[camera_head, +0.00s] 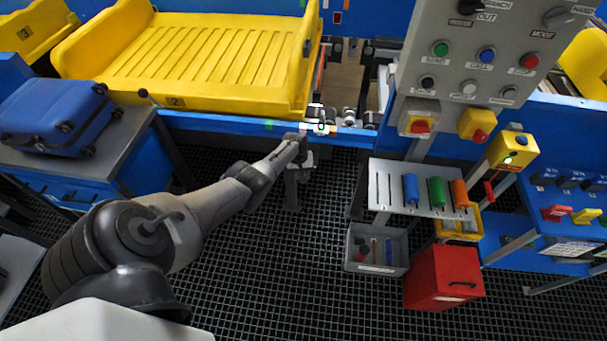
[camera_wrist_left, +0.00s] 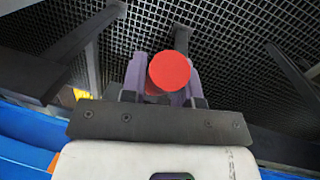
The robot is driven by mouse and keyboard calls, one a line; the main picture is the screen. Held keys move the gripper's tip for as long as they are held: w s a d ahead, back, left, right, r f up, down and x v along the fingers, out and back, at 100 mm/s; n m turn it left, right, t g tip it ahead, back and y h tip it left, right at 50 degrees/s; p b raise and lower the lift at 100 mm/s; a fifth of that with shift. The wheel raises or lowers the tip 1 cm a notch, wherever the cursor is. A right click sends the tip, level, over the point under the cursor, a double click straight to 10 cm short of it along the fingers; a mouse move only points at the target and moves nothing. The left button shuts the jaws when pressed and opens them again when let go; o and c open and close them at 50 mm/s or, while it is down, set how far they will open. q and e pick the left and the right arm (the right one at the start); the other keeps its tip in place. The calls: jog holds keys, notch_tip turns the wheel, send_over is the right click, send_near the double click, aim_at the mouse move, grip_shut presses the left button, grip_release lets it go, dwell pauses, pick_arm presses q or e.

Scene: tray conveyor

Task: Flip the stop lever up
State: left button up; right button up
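In the left wrist view a round red knob (camera_wrist_left: 169,71) sits end-on between the two fingers of my left gripper (camera_wrist_left: 163,82). It may be the knob of the stop lever; no lever arm shows. The fingers flank it closely, but I cannot tell whether they press on it. The red knob and the fingers cannot be made out there. My right gripper is out of view.
A yellow tray (camera_head: 255,97) lies on the conveyor. A blue suitcase (camera_head: 58,115) rests on a side table at left. The button panel (camera_head: 470,72), a yellow button box (camera_head: 513,151), a grey bin (camera_head: 353,260) and a red box (camera_head: 440,280) stand at right. Dark grating covers the floor.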

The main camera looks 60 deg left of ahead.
pick_arm(q)
jog(key=o, duration=0.4)
jog(key=shift+w+a+r, duration=0.1)
jog(key=shift+o, duration=0.2)
jog(key=shift+r+p, duration=0.35)
notch_tip(320, 180, up, 13)
jog(key=s+a+p, duration=0.1)
jog(key=a+p, duration=0.1)
jog(key=p, duration=0.4)
jog(key=shift+s+p, duration=0.25)
jog(key=shift+p, duration=0.05)
jog(key=shift+f, duration=0.1)
